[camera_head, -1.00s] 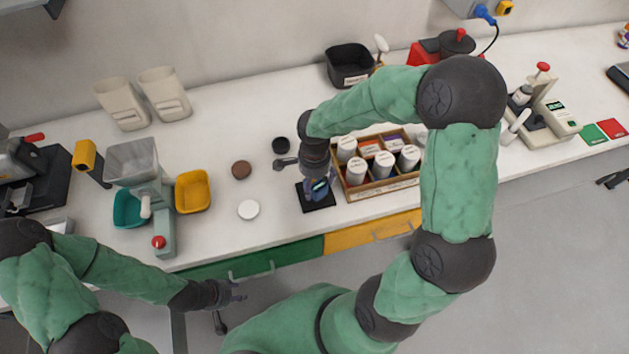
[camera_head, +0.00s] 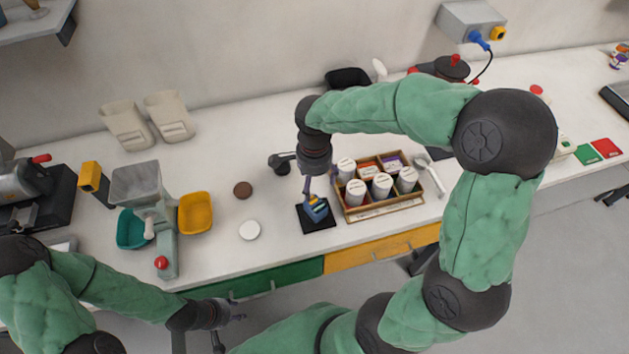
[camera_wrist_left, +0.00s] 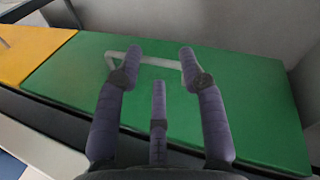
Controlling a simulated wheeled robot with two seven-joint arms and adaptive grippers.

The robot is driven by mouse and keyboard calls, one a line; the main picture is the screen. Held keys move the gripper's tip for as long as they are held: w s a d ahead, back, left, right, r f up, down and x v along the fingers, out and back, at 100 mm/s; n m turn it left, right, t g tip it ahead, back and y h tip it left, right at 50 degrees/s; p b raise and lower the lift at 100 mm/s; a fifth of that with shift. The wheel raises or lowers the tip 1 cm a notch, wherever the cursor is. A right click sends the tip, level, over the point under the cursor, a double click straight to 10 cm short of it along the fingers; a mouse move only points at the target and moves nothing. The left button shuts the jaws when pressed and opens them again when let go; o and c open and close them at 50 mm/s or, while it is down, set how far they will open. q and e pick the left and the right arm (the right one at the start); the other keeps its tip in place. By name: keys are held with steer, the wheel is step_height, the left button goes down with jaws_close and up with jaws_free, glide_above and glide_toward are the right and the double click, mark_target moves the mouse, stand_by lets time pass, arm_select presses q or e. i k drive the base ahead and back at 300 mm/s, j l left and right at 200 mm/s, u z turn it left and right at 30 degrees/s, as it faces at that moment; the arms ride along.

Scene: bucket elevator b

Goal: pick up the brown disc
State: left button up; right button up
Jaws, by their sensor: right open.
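The brown disc (camera_head: 243,189) lies flat on the white bench, right of the yellow bin, with nothing on it. A white disc (camera_head: 250,230) lies in front of it. My right gripper (camera_head: 318,190) points down, to the right of the brown disc, above a black mat with a blue and yellow object (camera_head: 316,209). It is open, apart from the brown disc, and its fingers are partly hard to make out. My left gripper (camera_head: 238,309) is low in front of the bench. In the left wrist view its fingers (camera_wrist_left: 153,60) are spread and empty before a green drawer.
A hopper device with teal and yellow bins (camera_head: 195,213) stands left of the disc. A wooden box of white-lidded jars (camera_head: 382,208) is right of my right gripper. Two beige containers (camera_head: 170,117) stand at the back. Bench around the brown disc is clear.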

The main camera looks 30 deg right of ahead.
mark_target(242, 190)
steer(key=i+l+u, duration=0.15)
steer(key=u, duration=0.25)
steer(key=l+u, duration=0.4)
steer(key=i+l+u, duration=0.15)
steer(key=u, duration=0.25)
